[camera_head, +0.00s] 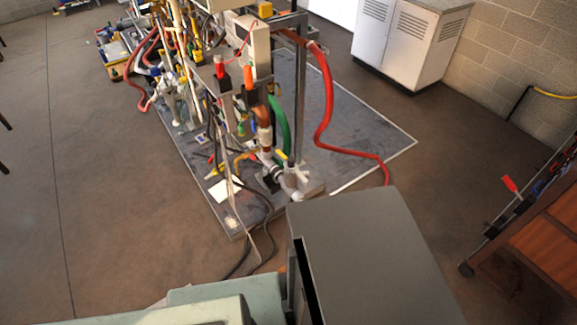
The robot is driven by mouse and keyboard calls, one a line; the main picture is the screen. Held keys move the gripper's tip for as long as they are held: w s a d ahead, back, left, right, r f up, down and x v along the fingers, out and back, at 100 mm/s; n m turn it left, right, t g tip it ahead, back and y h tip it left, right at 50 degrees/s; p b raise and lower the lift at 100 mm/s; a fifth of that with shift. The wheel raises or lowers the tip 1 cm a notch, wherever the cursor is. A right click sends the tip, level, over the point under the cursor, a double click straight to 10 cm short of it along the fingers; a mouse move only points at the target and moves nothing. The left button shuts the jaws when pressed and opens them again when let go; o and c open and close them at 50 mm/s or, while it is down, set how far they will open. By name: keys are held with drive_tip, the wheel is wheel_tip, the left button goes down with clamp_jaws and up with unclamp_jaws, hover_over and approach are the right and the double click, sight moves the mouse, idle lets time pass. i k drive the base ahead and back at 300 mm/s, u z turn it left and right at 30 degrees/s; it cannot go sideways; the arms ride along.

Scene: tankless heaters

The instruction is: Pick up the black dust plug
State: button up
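I cannot make out the black dust plug for certain in the head view. A small dark item (269,183) lies near the foot of the heater rig, but it is too small to identify. The heater rig (262,50) stands on a grey mat (352,125) with a pale border, and carries pipes, valves and hoses. My gripper is not in view.
A red hose (327,95) hangs from the rig and runs across the mat to the floor. A grey box-like surface (375,255) fills the near centre. White vented cabinets (400,40) stand at the back right. A wooden cart (545,235) is at right. Floor at left is clear.

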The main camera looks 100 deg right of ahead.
sight(291, 165)
drive_tip(key=z, duration=0.05)
drive_tip(key=k, duration=2.05)
drive_tip(key=z, duration=0.6)
drive_tip(key=i, duration=1.05)
drive_tip(key=u, duration=0.1)
